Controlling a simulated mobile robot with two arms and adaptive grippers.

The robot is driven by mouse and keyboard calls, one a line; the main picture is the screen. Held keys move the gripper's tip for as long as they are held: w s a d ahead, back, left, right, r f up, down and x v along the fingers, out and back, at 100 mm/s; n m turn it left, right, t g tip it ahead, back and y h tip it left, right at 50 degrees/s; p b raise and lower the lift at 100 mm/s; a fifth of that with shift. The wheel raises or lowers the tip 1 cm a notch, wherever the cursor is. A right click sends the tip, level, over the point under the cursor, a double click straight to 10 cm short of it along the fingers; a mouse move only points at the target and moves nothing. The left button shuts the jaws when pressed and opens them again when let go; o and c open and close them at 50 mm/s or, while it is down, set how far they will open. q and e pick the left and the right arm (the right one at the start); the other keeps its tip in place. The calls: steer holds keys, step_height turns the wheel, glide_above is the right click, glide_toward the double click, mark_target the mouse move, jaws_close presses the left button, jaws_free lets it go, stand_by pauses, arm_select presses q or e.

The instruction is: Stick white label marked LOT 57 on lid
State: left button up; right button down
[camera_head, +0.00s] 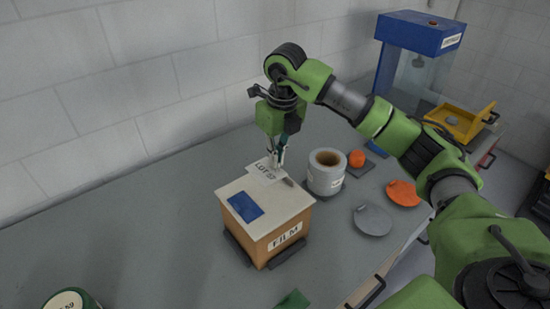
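The box (258,245) marked FILM stands on the grey table with a cream lid (275,208). A blue rectangle (245,206) lies on the lid's left part. The white label (262,171) marked LOT 57 is at the lid's back edge, under my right gripper (278,161). My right gripper points down and its fingertips are closed together at the label's right part. I cannot tell whether the label touches the lid. My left gripper is not clearly in view.
A white roll (326,180) with a brown core stands right of the box. A grey disc (372,220), orange disc (403,193) and small orange piece (356,158) lie farther right. A green round item (72,302) is at the bottom left. The table's left part is clear.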

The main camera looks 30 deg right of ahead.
steer(key=b, duration=0.4)
glide_above(276, 188)
steer(key=f, duration=0.6)
steer(key=shift+s+f, duration=0.25)
steer(key=shift+f, duration=0.1)
steer(key=shift+f+b, duration=0.6)
steer(key=shift+f, duration=0.1)
steer(key=shift+s+f, duration=0.1)
steer(key=shift+f, duration=0.3)
stand_by(0.9)
steer(key=c, duration=2.2)
jaws_free()
steer(key=o, duration=0.6)
steer(key=shift+r, duration=0.1)
steer(key=shift+r, duration=0.1)
